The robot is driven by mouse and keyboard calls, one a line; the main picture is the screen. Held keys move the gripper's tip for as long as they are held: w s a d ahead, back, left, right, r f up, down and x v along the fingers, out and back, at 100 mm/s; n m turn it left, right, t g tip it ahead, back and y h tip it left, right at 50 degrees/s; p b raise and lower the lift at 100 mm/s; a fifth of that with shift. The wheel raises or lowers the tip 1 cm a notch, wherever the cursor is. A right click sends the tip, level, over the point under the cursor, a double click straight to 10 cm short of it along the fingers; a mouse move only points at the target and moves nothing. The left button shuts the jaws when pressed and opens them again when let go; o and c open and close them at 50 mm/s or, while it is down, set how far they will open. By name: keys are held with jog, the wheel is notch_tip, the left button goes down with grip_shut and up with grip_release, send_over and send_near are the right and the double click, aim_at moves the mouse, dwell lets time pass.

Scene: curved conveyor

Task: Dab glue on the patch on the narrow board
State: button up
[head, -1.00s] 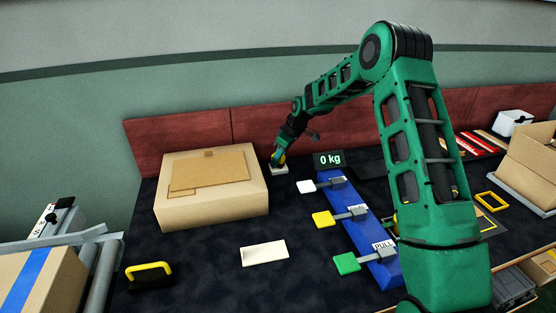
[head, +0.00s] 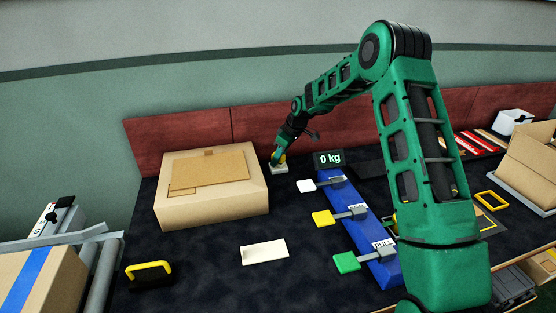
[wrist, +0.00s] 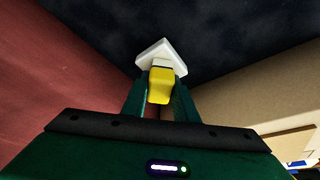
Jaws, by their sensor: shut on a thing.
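My gripper (head: 279,158) is at the back of the dark table, right of the closed carton. In the wrist view, my gripper (wrist: 160,95) is shut on a yellow piece (wrist: 160,86). A white square block (wrist: 158,54) lies just beyond the fingertips, at the yellow piece's end. In the head view the white block (head: 280,169) is at the table surface under the gripper. I cannot tell whether the block is joined to the yellow piece or is a separate stand. I cannot clearly identify the narrow board or its patch.
A closed carton (head: 211,207) with a flat cardboard piece (head: 210,165) on top stands left of the gripper. A white card (head: 264,252) lies in front. A blue panel with levers (head: 362,238) and a "0 kg" display (head: 328,159) stand to the right. A yellow-handled tool (head: 148,273) lies front left.

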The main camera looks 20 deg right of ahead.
jog(key=shift+r, duration=3.5)
